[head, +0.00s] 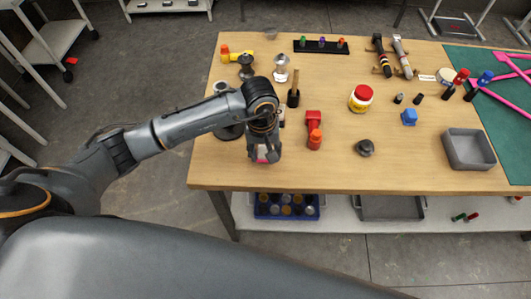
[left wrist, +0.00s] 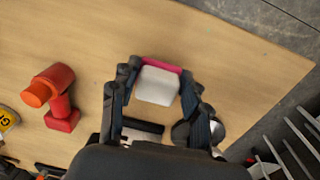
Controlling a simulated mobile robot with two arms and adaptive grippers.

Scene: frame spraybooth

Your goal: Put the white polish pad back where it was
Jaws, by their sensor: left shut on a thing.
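My left gripper (head: 264,156) is over the near left part of the table, left of a red tool with an orange end. It is shut on the white polish pad (left wrist: 157,86), a small white block with a pink edge. The left wrist view shows the pad between the two fingers of the gripper (left wrist: 157,88). In the head view the fingers hide most of the pad, and I cannot tell whether it touches the table. My right gripper is not in view.
The red and orange tool (head: 314,132) stands just right of the gripper. A dark knob (head: 365,147), a yellow jar with red lid (head: 361,99) and a grey tray (head: 468,149) stand farther right. Bare wood lies along the table's (head: 280,178) front edge.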

